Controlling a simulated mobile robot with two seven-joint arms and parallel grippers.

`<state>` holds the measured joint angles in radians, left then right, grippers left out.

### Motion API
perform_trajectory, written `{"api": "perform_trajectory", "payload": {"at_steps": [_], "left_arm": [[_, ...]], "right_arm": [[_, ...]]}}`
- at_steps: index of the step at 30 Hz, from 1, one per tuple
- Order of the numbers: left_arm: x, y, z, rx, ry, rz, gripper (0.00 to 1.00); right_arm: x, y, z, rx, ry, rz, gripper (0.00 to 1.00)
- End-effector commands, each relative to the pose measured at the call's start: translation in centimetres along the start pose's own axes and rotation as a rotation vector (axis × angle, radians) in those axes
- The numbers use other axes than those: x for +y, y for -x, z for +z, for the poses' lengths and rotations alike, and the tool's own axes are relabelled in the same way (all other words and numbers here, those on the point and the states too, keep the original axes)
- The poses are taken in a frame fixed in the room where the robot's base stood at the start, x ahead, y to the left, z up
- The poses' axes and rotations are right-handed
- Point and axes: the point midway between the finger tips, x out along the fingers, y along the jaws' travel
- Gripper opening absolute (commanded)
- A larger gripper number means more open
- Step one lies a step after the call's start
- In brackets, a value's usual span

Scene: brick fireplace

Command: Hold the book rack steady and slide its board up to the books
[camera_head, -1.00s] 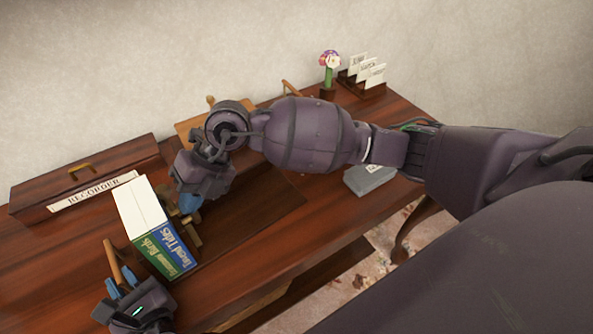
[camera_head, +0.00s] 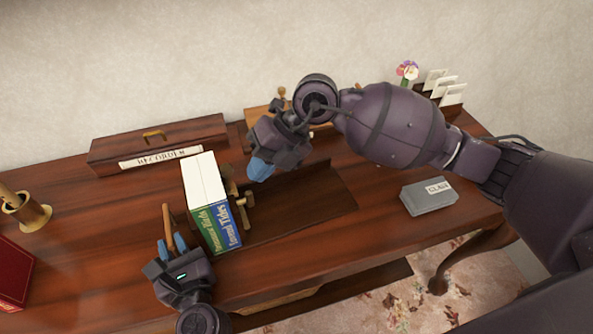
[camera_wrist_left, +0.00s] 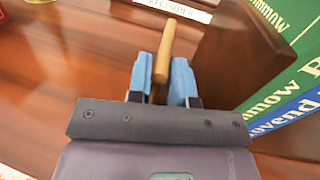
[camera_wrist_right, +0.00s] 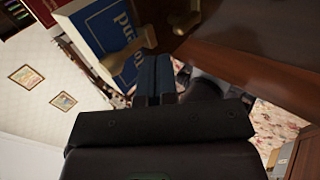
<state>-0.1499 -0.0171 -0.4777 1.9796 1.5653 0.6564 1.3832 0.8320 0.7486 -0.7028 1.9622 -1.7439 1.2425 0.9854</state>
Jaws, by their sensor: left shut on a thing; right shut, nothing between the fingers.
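The book rack (camera_head: 320,203) is a dark wooden tray on the desk. Two thick books, green (camera_head: 203,227) and blue (camera_head: 229,226), stand side by side at its left end. A board with light wooden bars (camera_head: 243,203) stands close to the right of the blue book; I cannot tell whether they touch. My left gripper (camera_head: 175,243) is shut on a wooden handle (camera_wrist_left: 163,52) beside the rack's end board (camera_wrist_left: 235,55). My right gripper (camera_head: 262,168) is shut and empty, above and to the right of the board. The right wrist view shows its closed fingers (camera_wrist_right: 155,75) near the blue book (camera_wrist_right: 103,35).
A recorder case (camera_head: 160,143) lies along the wall behind the books. A grey box (camera_head: 429,196) sits at right. A brass pot (camera_head: 27,213) and red book (camera_head: 12,274) are at left. Flowers (camera_head: 407,70) and a letter rack (camera_head: 440,88) stand at the back right.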

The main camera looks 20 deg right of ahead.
Motion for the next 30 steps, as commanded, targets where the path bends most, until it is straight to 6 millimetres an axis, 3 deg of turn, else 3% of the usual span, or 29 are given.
{"api": "perform_trajectory", "payload": {"at_steps": [17, 30], "left_arm": [[0.1, -0.1, 0.0, 0.0, -0.001, 0.005, 0.0], [0.2, -0.1, 0.0, 0.0, -0.001, 0.006, 0.0]], "right_arm": [[0.0, 1.2, 0.0, -0.002, 0.001, -0.001, 0.0], [0.0, 6.9, 0.0, -0.003, 0.0, -0.002, 0.0]]}}
